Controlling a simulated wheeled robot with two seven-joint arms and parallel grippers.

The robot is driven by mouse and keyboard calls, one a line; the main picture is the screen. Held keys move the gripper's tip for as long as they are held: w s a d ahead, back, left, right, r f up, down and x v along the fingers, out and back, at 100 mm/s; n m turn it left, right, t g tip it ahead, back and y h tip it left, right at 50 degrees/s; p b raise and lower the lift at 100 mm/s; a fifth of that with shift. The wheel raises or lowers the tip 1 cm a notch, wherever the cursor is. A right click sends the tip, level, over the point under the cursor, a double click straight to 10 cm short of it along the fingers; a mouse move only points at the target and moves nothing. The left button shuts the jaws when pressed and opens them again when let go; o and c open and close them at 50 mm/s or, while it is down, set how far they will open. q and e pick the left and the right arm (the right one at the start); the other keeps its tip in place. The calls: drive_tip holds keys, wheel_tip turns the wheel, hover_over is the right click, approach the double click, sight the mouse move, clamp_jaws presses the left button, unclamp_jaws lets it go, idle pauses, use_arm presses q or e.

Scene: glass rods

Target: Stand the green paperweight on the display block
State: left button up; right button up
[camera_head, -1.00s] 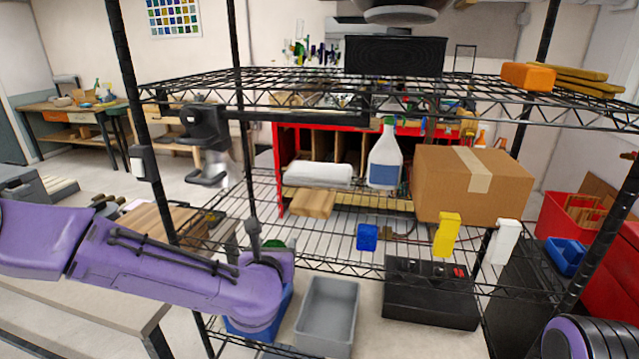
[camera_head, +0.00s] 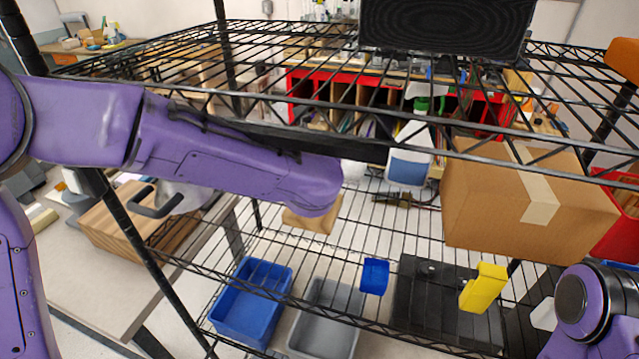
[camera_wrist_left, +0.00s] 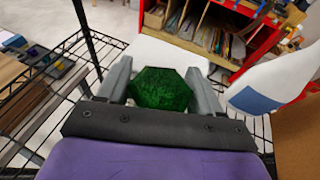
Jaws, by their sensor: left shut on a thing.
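The green paperweight (camera_wrist_left: 162,89) is a dark green, faceted glass piece in the left wrist view. My left gripper (camera_wrist_left: 157,72) is shut on it, with one grey finger on each side. In the head view my left wrist hides the gripper and paperweight. A light wooden block (camera_head: 308,220), apparently the display block, sits on the wire shelf, partly hidden behind and below my left wrist. In the left wrist view a white object lies beyond the paperweight, and I cannot make out the block there. My right gripper is out of view; only part of that arm shows at lower right.
The upper wire shelf (camera_head: 270,105) crosses close to my left arm. A spray bottle (camera_head: 409,155) and cardboard box (camera_head: 525,205) stand right of the block.

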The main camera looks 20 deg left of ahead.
use_arm(q)
drive_tip(key=s+f, duration=0.1)
drive_tip(key=f, duration=0.1)
drive_tip(key=s+f+p, duration=0.1)
drive_tip(key=f, duration=0.1)
drive_tip(key=shift+s+d, duration=0.1)
drive_tip(key=f, duration=0.2)
drive_tip(key=w+f+p, duration=0.1)
drive_tip(key=f, duration=0.1)
drive_tip(key=shift+w, duration=0.1)
drive_tip(key=shift+w+f, duration=0.1)
drive_tip(key=shift+f, duration=0.05)
drive_tip(key=shift+s, duration=0.45)
drive_tip(key=o, duration=1.3)
drive_tip(key=shift+c, duration=0.2)
drive_tip(key=shift+w+f, duration=0.1)
drive_tip(key=shift+w, duration=0.15)
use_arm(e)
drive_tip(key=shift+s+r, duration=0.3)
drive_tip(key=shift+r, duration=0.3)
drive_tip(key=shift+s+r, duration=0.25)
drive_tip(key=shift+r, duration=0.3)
